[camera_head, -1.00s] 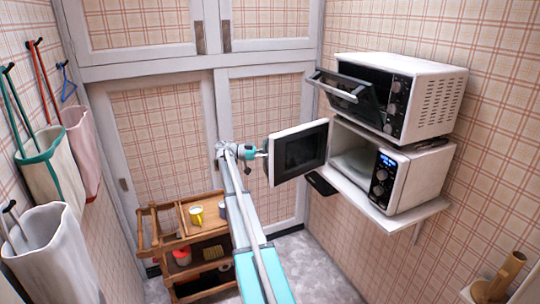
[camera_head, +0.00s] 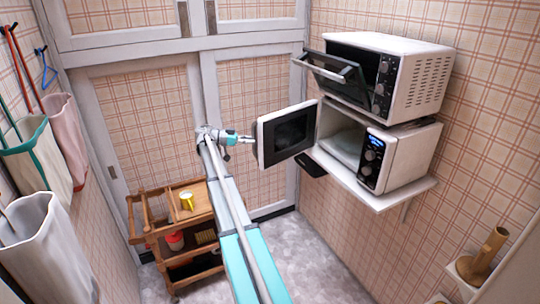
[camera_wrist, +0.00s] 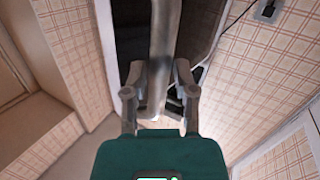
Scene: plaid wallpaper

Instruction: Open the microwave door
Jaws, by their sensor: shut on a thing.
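The white microwave (camera_head: 405,157) sits on a wall shelf at the right, with its cavity visible. Its door (camera_head: 288,134), white-framed with a dark window, stands wide open, swung out to the left. My gripper (camera_head: 248,139) is at the door's outer left edge. In the wrist view my gripper (camera_wrist: 160,80) has its two fingers on either side of a pale upright handle bar (camera_wrist: 165,40) and is shut on it. The exact contact at the fingertips is hard to make out.
A toaster oven (camera_head: 420,85) with its door tilted open stands above the microwave. A wooden cart (camera_head: 143,222) with a yellow mug (camera_head: 187,200) is at the lower left. Bags (camera_head: 45,250) hang on the left wall. Floor (camera_head: 320,262) shows clear at the lower middle.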

